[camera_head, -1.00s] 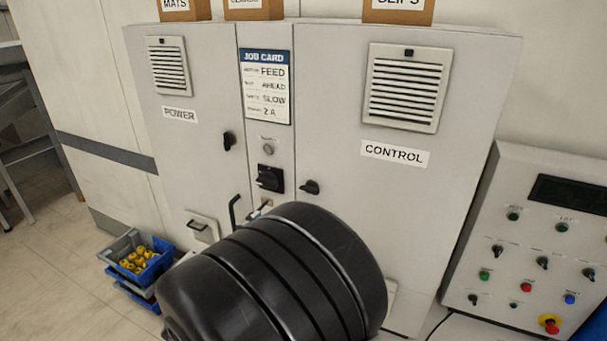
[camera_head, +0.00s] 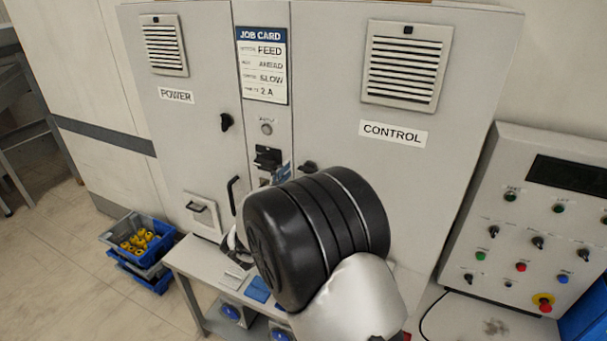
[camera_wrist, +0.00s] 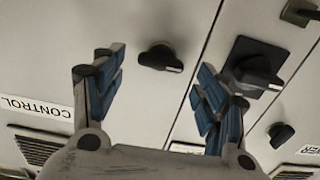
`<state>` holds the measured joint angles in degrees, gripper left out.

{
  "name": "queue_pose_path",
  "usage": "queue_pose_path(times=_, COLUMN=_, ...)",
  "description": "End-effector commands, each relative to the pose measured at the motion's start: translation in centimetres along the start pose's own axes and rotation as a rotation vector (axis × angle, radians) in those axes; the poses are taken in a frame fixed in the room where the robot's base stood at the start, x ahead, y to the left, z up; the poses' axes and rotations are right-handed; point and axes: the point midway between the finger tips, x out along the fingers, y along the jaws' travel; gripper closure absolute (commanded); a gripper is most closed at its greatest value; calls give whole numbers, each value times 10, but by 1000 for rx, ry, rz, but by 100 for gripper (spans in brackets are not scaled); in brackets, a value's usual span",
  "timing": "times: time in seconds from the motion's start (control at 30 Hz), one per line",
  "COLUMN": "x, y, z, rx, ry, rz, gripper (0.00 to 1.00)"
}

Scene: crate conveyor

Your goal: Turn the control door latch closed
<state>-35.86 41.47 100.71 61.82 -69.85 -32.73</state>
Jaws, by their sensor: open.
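The control door latch (camera_wrist: 157,57) is a small black turn handle on the pale cabinet door. In the wrist view it lies roughly sideways, its white-marked end to the right. In the head view the latch (camera_head: 308,167) shows only partly above my arm. My gripper (camera_wrist: 155,78) is open and empty, with blue-padded fingers on either side of the latch in the picture; I see no contact. In the head view my arm hides most of the gripper, and only a blue fingertip (camera_head: 282,173) shows. The control door (camera_head: 400,190) looks flush with the cabinet.
A black rotary switch (camera_wrist: 255,68) sits close to my right finger in the wrist view. The power door latch (camera_head: 226,121) is further left in the head view. A button console (camera_head: 535,220) stands at right. A small bench (camera_head: 185,260) and blue bins (camera_head: 150,275) are below.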

Motion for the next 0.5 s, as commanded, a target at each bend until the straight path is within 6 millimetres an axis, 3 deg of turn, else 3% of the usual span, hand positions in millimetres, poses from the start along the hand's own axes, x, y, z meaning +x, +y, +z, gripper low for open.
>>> queue_pose_path(times=0.2, x=16, y=0, z=0, rx=0, ry=1, rz=0, gripper=33)
queue_pose_path(times=0.5, x=18, y=0, z=0, rx=0, ry=0, rz=-1, gripper=35)
